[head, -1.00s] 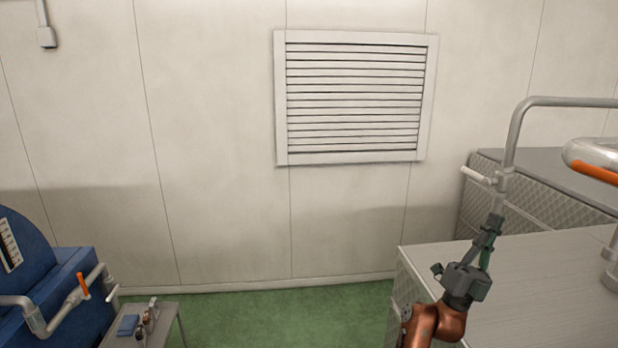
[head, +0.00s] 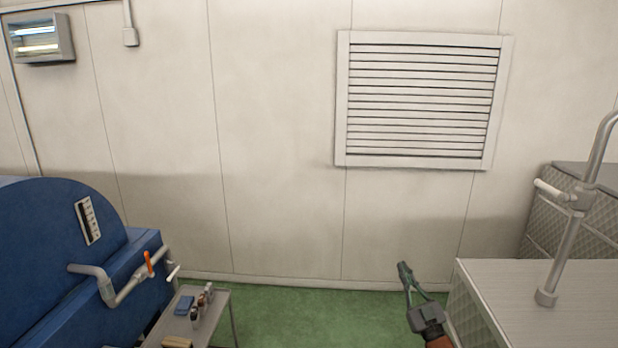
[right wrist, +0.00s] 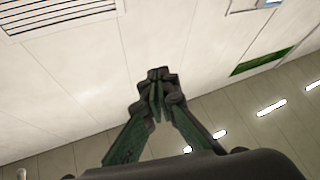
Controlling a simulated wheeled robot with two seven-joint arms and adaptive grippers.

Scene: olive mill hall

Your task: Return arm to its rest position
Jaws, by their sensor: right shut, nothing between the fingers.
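My right gripper (head: 405,272) is low in the head view, right of centre, in front of the green floor and just left of the pale metal cabinet. It points upward, and its dark green fingers are empty. In the right wrist view the fingertips (right wrist: 157,80) meet, with only wall and ceiling behind them. A short copper-coloured piece of my right arm shows at the bottom edge of the head view. My left gripper is in neither view.
A pale cabinet (head: 540,300) with an upright pipe (head: 570,240) stands close on the right. A blue machine (head: 60,260) with a pipe and orange handle is at left, beside a small table (head: 222,318) holding small items. Green floor (head: 300,318) is open between. A louvred vent (head: 420,100) is on the wall.

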